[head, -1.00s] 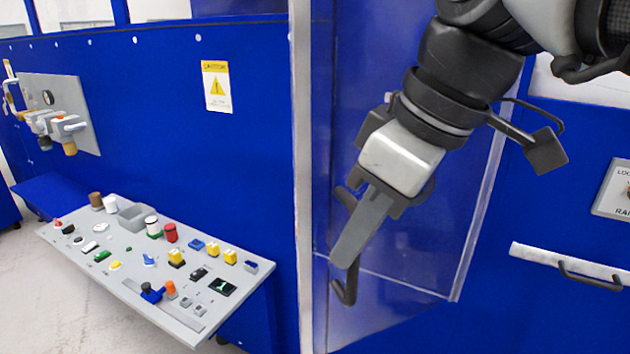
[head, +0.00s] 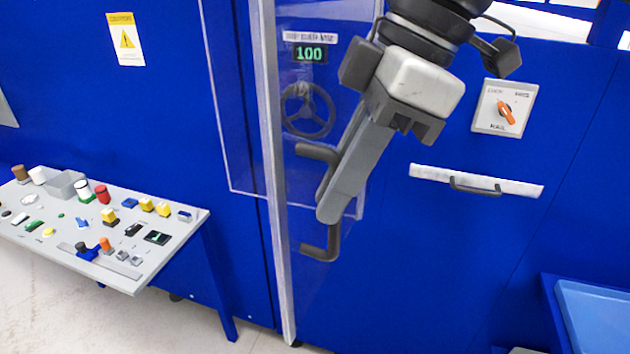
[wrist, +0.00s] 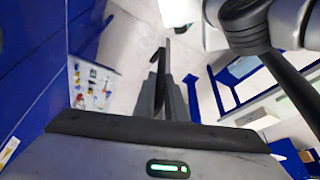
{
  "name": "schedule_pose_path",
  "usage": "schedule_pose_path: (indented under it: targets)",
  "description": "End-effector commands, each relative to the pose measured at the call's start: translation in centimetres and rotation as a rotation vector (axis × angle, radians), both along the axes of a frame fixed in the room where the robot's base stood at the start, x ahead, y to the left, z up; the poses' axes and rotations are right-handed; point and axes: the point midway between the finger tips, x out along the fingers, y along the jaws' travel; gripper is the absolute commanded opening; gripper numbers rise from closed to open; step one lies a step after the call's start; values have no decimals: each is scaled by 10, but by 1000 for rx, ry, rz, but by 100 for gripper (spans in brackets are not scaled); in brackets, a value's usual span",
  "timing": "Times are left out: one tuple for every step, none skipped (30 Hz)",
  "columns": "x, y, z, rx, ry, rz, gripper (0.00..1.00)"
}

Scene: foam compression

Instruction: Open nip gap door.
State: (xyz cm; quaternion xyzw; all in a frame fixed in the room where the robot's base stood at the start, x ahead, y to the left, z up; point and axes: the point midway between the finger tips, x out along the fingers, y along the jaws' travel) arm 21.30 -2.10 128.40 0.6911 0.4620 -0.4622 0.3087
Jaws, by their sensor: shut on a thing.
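The nip gap door is a clear panel (head: 308,280) with a pale metal edge post (head: 273,190), standing at an angle out from the blue machine. A black bracket-shaped handle (head: 322,245) is on the panel, right of the post. My gripper (head: 330,208) points down at the handle and is shut on its upright middle part, which the fingers mostly hide. In the wrist view my gripper's fingers (wrist: 165,98) are together around the dark handle (wrist: 163,55). A handwheel (head: 308,110) and a green "100" display (head: 309,54) show behind the door.
On the blue wall at right are an orange rotary switch (head: 506,113) and a white drawer front (head: 475,182) with a black handle. A light-blue bin (head: 597,310) is at lower right.

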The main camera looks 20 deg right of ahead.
Motion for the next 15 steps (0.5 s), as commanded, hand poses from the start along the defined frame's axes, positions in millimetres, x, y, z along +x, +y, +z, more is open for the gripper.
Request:
schedule_pose_path:
  targets:
    - [0, 0, 2, 2, -3, -3, 0]
    - [0, -1, 2, 2, -3, -3, 0]
    - [0, -1, 2, 2, -3, -3, 0]
    - [0, -1, 2, 2, -3, -4, 0]
    - [0, -1, 2, 2, -3, -4, 0]
    - [0, -1, 2, 2, -3, -4, 0]
    - [0, -1, 2, 2, -3, -4, 0]
    - [0, -1, 2, 2, -3, -4, 0]
    - [0, -1, 2, 3, -3, -4, 0]
    - [0, -1, 2, 3, -3, -4, 0]
    - [0, -1, 2, 3, -3, -4, 0]
    - [0, -1, 2, 2, -4, -4, 18]
    - [0, -1, 2, 2, -4, -4, 23]
    - [0, -1, 2, 2, -3, -4, 28]
    - [0, -1, 2, 2, -3, -4, 29]
